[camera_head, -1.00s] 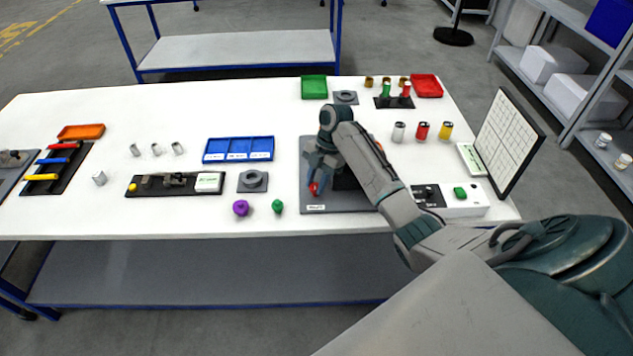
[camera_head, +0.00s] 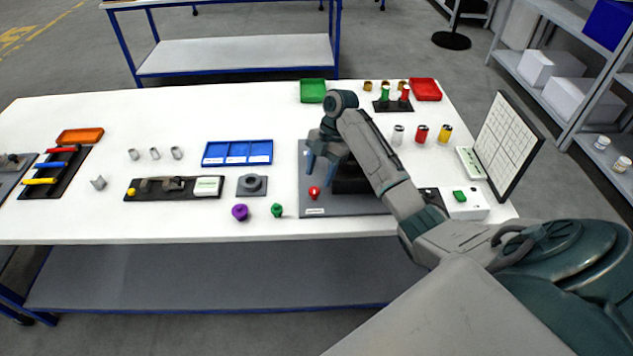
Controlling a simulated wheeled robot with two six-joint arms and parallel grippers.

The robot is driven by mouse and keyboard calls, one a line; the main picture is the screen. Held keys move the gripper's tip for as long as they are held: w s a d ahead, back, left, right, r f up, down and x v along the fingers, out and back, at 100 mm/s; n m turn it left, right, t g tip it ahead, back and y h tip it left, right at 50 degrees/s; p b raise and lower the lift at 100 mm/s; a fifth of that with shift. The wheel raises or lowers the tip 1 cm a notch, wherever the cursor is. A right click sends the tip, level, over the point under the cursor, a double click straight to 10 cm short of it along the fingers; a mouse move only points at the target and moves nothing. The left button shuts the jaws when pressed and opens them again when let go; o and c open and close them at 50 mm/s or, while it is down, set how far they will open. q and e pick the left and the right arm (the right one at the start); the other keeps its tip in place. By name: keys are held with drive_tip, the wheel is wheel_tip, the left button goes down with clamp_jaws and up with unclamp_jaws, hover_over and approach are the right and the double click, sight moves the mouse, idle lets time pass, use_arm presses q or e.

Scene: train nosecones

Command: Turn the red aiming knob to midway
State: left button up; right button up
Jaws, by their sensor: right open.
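The red aiming knob (camera_head: 314,193) sits near the front left of a grey plate (camera_head: 318,208) on the white table. A dark block (camera_head: 350,180) stands on the same plate to its right, partly behind my arm. My right gripper (camera_head: 320,172) is open and empty. Its fingers point down, above and behind the knob in the picture, apart from it. The knob's exact pointing angle is too small to read. My left gripper does not show.
A purple knob (camera_head: 240,212) and a green knob (camera_head: 277,210) lie left of the plate, near the table's front edge. A blue tray (camera_head: 237,153) is farther back. A white control box (camera_head: 467,204) and an upright grid panel (camera_head: 508,145) stand on the right.

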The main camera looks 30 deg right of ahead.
drive_tip(key=p+v, duration=0.4)
drive_tip(key=v, duration=0.2)
drive_tip(key=shift+r, duration=0.2)
drive_tip(key=shift+s, duration=0.1)
